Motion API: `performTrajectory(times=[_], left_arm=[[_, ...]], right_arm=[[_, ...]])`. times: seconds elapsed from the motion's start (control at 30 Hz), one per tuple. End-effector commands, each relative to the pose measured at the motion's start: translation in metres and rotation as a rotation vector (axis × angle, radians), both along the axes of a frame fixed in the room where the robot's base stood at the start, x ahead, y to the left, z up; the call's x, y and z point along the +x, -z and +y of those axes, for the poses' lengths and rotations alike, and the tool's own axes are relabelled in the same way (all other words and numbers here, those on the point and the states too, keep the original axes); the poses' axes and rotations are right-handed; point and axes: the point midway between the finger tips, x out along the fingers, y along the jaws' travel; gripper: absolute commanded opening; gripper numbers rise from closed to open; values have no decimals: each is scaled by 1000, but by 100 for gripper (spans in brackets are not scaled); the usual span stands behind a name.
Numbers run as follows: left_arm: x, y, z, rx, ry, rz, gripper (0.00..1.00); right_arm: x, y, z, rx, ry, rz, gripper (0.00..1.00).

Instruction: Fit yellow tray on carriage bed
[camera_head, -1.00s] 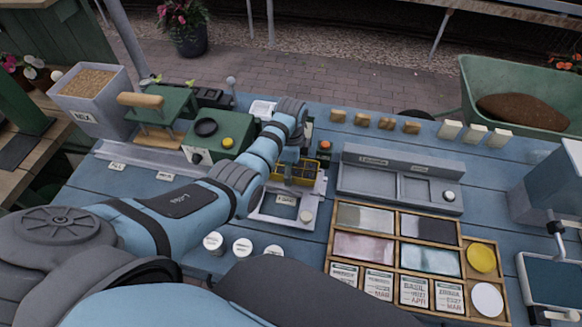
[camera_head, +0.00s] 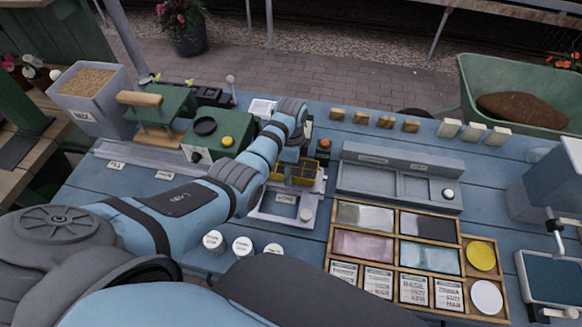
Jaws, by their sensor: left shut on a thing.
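The yellow tray (camera_head: 300,180), a small box with dark cells, is in the head view at the middle of the bench. My left gripper (camera_head: 291,158) points down at its far side and is shut on it; the wrist hides most of the fingers. The carriage bed (camera_head: 262,214), a pale grey frame with a light knob at its right, lies under and just in front of the tray. I cannot tell whether the tray touches the bed. My right gripper is not in view.
A green machine (camera_head: 222,142) with a yellow button stands left of my wrist. A grey station (camera_head: 400,184) is to the right. A wooden divided box (camera_head: 398,243) is at the front right. Several white-topped pots (camera_head: 243,246) stand in front of the carriage.

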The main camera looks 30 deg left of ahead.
Motion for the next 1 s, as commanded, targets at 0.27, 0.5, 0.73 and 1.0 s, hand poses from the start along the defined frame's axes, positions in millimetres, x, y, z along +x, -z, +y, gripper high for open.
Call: performTrajectory(times=[0.27, 0.5, 0.73, 1.0], left_arm=[[0, 5, 0, 0, 0, -1, 22], [0, 8, 0, 0, 0, -1, 22], [0, 8, 0, 0, 0, -1, 22], [0, 8, 0, 0, 0, -1, 81]], right_arm=[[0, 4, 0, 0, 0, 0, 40], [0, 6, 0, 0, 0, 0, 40], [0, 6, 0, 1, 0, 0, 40], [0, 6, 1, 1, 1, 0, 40]])
